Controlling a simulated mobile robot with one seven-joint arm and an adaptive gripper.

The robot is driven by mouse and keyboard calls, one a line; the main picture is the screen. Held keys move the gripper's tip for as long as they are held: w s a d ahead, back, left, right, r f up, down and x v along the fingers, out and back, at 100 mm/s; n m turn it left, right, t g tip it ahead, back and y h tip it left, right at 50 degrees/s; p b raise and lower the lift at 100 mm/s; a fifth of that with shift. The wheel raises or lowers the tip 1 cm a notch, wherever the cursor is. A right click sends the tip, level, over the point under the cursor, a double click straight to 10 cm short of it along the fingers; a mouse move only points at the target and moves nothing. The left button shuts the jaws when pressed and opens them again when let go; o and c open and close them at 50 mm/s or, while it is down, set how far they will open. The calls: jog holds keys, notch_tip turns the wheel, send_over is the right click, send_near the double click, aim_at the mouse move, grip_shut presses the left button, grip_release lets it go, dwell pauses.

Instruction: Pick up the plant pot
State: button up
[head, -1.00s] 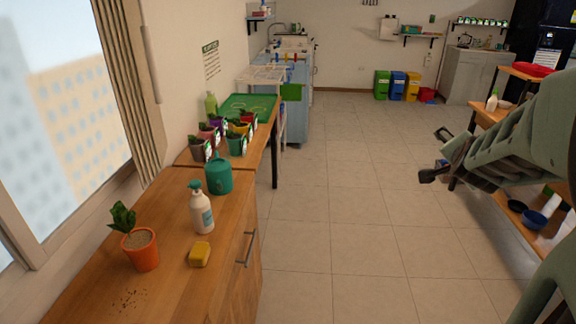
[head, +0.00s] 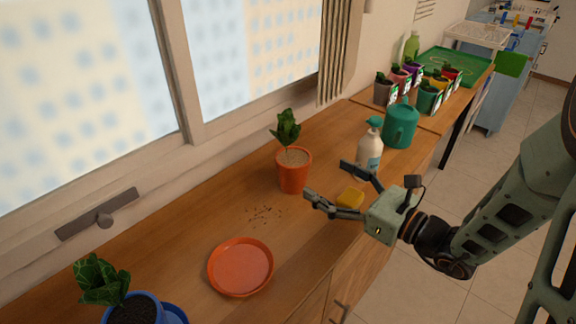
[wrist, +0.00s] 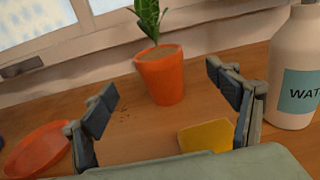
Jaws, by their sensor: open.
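An orange plant pot (head: 294,172) with a leafy green plant stands upright on the wooden counter near the window. In the wrist view the pot (wrist: 161,78) is ahead, between the fingers and beyond their tips. My gripper (head: 328,180) is open and empty, to the right of the pot and apart from it. A second plant in a blue pot (head: 134,308) is at the lower left of the head view, partly cut off by the frame edge.
An orange saucer (head: 241,267) lies left of some spilled soil (head: 264,214). A yellow sponge (head: 350,198) sits close by my gripper. A white pump bottle (head: 369,152) and a green watering can (head: 400,125) stand behind it. Small pots line the far counter.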

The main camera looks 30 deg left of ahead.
aim_at(292, 155)
jog(key=shift+y, duration=0.3)
jog(key=x, duration=0.5)
jog(key=shift+w+a+r, duration=0.2)
jog(key=shift+a+r, duration=0.05)
jog(key=x, duration=0.1)
jog(key=b+x, duration=0.1)
jog(key=x, duration=0.2)
jog(key=shift+s+a+f, duration=0.15)
jog(key=shift+a, duration=0.3)
jog(key=shift+w+a+m+t, duration=0.25)
jog(key=shift+a+m+t, duration=0.05)
jog(key=shift+a, duration=0.15)
jog(key=c, duration=1.7)
